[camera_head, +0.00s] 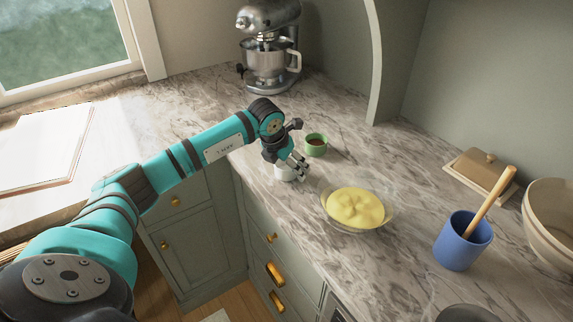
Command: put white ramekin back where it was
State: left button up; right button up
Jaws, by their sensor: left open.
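The white ramekin (284,174) stands on the marble counter, near its front edge. My left gripper (299,169) reaches in from the left and is just above and beside the ramekin. Its fingers are apart, and they and the gripper body hide part of the ramekin. I cannot tell whether the fingers touch it. A green ramekin (316,145) with dark red contents stands just behind and to the right. My right gripper is not in view.
A clear glass bowl (383,217) of yellow mixture stands right of the gripper. A blue cup (462,243) with a wooden handle, a covered butter dish (480,173) and a cream bowl (553,222) stand at right. A stand mixer (269,45) is at the back.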

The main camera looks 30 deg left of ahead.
pick_arm(q)
jog(key=shift+s+r+b, duration=0.15)
jog(key=shift+r+b, duration=0.15)
jog(key=shift+r, duration=0.2)
jog(key=b+v, duration=0.2)
jog(key=v, duration=0.9)
